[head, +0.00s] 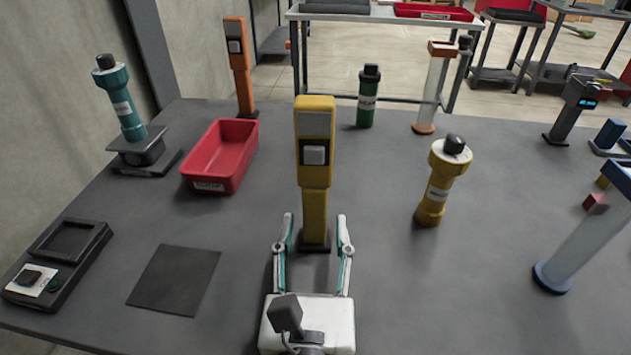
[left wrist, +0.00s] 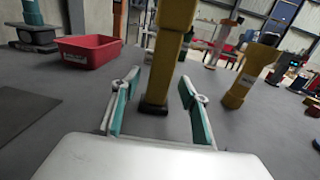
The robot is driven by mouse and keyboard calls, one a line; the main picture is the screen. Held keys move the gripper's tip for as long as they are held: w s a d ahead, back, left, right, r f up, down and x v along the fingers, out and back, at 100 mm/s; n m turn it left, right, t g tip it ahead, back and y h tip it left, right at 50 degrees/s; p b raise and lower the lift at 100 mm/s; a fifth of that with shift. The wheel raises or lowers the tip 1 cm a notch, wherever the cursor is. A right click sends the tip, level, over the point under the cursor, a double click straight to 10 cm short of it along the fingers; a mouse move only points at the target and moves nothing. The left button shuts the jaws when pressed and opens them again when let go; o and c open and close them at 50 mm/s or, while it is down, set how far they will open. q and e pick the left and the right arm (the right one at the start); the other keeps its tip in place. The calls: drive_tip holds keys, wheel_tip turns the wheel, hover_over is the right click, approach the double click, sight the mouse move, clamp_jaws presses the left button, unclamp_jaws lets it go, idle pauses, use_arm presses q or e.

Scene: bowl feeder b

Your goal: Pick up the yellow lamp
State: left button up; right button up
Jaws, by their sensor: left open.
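A tall yellow lamp (head: 315,135) with a grey top panel and a white square stands upright on a small black base on the grey table. It also shows in the left wrist view (left wrist: 167,65), where its top is cut off. My left gripper (head: 315,217) is open and low in front of the lamp. Its fingers show on either side of the lamp's lower part, with clear gaps. It appears empty, and I cannot see contact. In the left wrist view the fingers (left wrist: 159,77) also flank the lamp. My right gripper is not in view.
A yellow cylinder with a black cap (head: 437,185) stands to the right. A red bin (head: 243,165) is to the left, with a similar orange upright (head: 239,70) behind it. A green cylinder (head: 366,98) stands farther back. A dark mat (head: 173,280) lies at front left.

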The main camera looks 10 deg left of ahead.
use_arm(q)
drive_tip(key=shift+w, duration=0.3)
clamp_jaws()
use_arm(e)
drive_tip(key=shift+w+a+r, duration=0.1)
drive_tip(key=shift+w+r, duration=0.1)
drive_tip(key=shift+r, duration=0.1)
use_arm(q)
drive_tip(key=shift+r, duration=0.1)
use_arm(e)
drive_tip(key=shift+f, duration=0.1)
